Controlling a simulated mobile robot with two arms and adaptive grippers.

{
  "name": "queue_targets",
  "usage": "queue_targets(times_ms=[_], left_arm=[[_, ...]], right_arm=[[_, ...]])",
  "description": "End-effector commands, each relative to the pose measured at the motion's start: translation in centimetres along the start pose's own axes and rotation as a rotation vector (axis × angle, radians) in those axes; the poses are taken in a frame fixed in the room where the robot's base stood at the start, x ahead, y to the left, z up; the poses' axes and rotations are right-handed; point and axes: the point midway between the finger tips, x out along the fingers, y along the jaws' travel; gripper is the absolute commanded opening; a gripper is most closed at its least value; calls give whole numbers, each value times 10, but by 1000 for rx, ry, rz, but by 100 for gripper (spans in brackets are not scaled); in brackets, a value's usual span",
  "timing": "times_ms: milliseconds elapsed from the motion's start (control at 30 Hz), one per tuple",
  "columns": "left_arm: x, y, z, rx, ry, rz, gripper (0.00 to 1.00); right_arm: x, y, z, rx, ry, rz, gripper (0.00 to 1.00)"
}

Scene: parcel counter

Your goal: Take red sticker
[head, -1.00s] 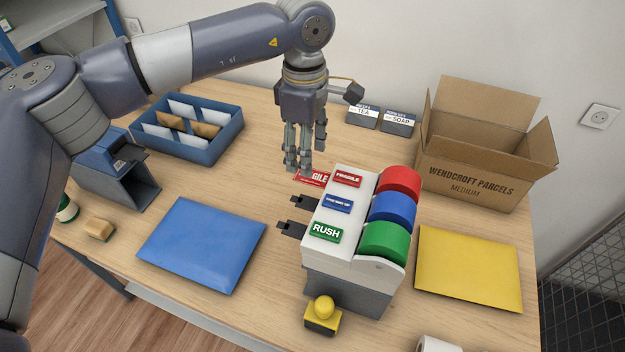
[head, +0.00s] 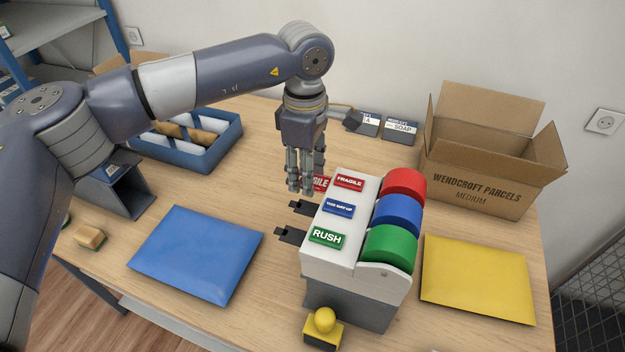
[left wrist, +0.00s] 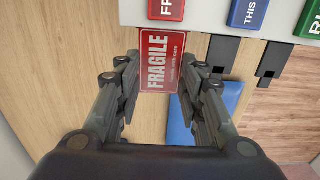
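The red FRAGILE sticker (head: 321,183) sticks out from the left side of the white dispenser (head: 346,248), at its red-label lane. In the head view my left gripper's fingers partly hide it. In the left wrist view the sticker (left wrist: 163,60) lies between the fingertips, its printed face toward the camera. My left gripper (head: 300,188) points down beside the dispenser. Its fingers (left wrist: 163,72) are apart, one along each side edge of the sticker; I cannot tell whether they touch it. My right gripper is not in view.
Dark tongues (head: 291,235) stick out at the blue and green lanes. A blue mailer (head: 196,252) lies left, a yellow one (head: 477,280) right. A yellow-handled stamp (head: 323,325) stands in front. An open carton (head: 480,175) and small dark boxes (head: 400,131) are behind.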

Motion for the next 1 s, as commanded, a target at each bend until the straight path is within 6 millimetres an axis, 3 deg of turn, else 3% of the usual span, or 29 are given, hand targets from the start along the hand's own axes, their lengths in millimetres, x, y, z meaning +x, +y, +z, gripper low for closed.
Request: queue_targets(times_ms=[433,1000], left_arm=[[-3,0,-1,0,0,1,28],[-30,0,-12,0,0,1,28]], right_arm=[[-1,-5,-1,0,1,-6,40],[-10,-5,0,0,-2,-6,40]])
